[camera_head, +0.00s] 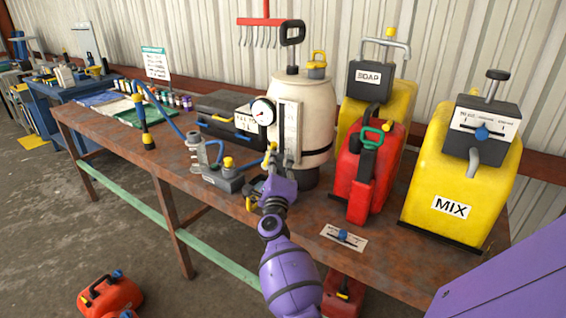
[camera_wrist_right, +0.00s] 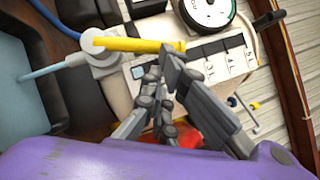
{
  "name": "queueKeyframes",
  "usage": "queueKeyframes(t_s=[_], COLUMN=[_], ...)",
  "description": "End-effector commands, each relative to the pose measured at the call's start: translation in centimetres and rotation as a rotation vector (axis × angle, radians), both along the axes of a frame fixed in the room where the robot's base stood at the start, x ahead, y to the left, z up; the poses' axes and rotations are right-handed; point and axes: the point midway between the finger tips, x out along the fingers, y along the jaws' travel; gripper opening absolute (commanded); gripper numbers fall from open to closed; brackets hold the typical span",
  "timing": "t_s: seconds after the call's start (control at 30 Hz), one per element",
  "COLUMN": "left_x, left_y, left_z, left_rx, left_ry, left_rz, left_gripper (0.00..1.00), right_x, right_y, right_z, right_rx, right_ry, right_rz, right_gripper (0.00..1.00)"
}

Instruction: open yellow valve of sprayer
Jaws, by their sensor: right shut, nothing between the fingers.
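The sprayer (camera_head: 307,108) is a cream tank with a black top handle and a round gauge, standing on the rusty bench. Its yellow valve (camera_head: 269,157) is low on the front left side. In the right wrist view the yellow valve (camera_wrist_right: 140,44) is a straight lever lying nearly level, from a pale round hub at left to a tip at right. My right gripper (camera_head: 268,182) is at the sprayer's lower front. In the wrist view its shut fingertips (camera_wrist_right: 172,54) are at the lever's free end; whether they touch cannot be told. My left gripper is out of view.
Right of the sprayer stand a red can (camera_head: 367,170), a yellow SOAP container (camera_head: 398,95) and a yellow MIX container (camera_head: 462,175). A grey block with a yellow knob (camera_head: 226,175) and blue hose are at left. The bench (camera_head: 390,262) has bare room in front.

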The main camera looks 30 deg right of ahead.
Motion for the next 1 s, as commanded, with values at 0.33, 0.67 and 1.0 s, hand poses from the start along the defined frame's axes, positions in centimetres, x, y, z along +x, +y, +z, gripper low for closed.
queueKeyframes(t_s=[0.33, 0.67, 1.0], left_x=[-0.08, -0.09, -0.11], left_y=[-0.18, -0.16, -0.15], left_z=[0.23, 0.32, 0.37], left_rx=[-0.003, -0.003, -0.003], left_ry=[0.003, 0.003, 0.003], left_rz=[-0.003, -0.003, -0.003], left_gripper=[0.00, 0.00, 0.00], right_x=[0.56, 0.84, 1.00], right_y=[0.20, 0.33, 0.39], right_z=[0.84, 1.11, 1.26], right_rx=[-0.001, -0.001, -0.001], right_ry=[-0.002, -0.002, -0.002], right_rz=[-0.001, -0.001, -0.001], right_gripper=[0.00, 0.00, 0.00])
